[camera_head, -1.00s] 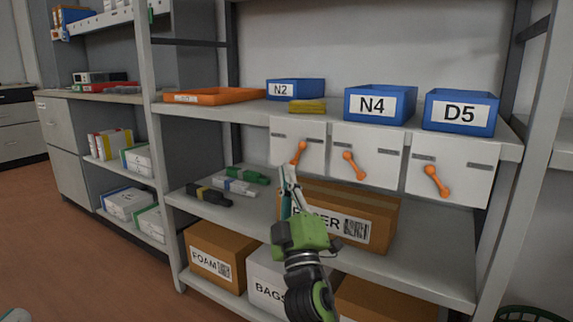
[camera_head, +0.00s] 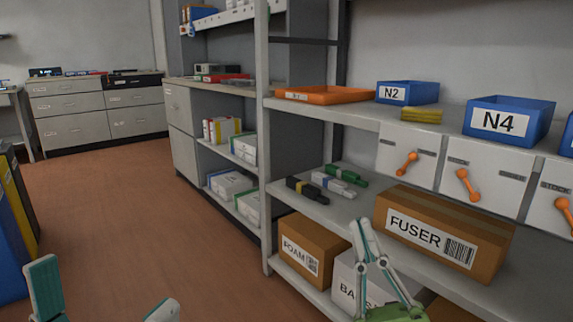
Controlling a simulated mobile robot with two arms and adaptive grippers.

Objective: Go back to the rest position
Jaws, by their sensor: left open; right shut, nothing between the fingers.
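My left gripper (camera_head: 106,285) shows at the bottom left of the head view, its two teal fingers wide apart and empty, over the brown floor. My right gripper (camera_head: 364,230) is at the bottom centre, in front of the shelf unit, with its fingertips together and nothing held. Its fingers overlap part of the white BAGS box (camera_head: 344,283) and lie left of the FUSER box (camera_head: 440,232). A black cartridge (camera_head: 307,191), a grey-white cartridge (camera_head: 334,186) and a green cartridge (camera_head: 346,175) lie on the middle shelf.
The shelf unit (camera_head: 268,200) fills the right side, with an orange tray (camera_head: 324,95), blue bins N2 (camera_head: 407,92) and N4 (camera_head: 508,120), and drawers with orange handles below. Blue and yellow panels (camera_head: 14,220) stand at the left edge. The floor (camera_head: 130,210) between is clear.

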